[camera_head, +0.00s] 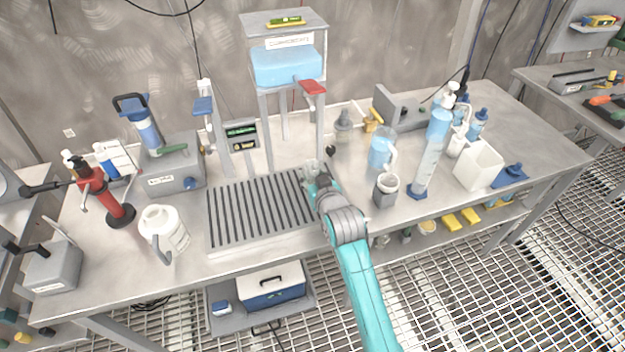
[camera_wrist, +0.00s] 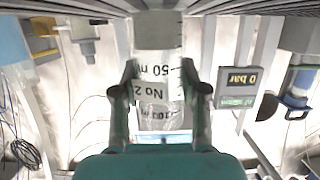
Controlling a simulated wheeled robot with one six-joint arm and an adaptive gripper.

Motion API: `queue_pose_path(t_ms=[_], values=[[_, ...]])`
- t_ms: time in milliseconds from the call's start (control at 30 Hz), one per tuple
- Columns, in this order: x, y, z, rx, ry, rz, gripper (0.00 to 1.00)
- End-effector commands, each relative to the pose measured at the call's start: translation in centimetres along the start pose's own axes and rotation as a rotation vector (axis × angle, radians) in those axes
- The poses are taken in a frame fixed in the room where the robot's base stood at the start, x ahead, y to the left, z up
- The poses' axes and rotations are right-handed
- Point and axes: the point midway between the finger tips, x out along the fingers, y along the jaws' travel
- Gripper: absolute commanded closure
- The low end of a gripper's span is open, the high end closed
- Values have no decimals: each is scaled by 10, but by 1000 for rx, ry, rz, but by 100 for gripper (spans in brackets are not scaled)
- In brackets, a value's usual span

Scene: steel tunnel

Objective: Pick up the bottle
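In the wrist view a clear bottle (camera_wrist: 157,82) with a grey end and dark print, including "No 2", stands between the two fingers of my gripper (camera_wrist: 159,72). The fingertips lie close along both its sides. I cannot tell whether they press on it. In the head view my gripper (camera_head: 318,180) is at the right end of the slatted rack (camera_head: 258,212), below the stand with the red handle. That bottle is not clearly seen there, and my arm covers part of that spot.
A stand with a blue tank (camera_head: 286,67) rises behind my gripper. A grey cup (camera_head: 386,190), a blue-filled jug (camera_head: 381,147) and a tall cylinder (camera_head: 427,165) stand to the right. A white jug (camera_head: 165,234) stands left. A display (camera_wrist: 239,80) reads "0 bar". The slatted rack is empty.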

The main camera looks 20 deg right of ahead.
Motion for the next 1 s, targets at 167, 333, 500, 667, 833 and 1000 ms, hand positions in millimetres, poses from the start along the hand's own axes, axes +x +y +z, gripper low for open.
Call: queue_pose_path(t_ms=[167,333,500,667,833,1000], values=[[0,0,0,0,0,0,99],[0,0,0,0,0,0,100],[-4,0,-13,0,3,0,100],[-12,0,-41,0,5,0,100],[-21,0,-71,0,5,0,100],[-27,0,-90,0,2,0,100]])
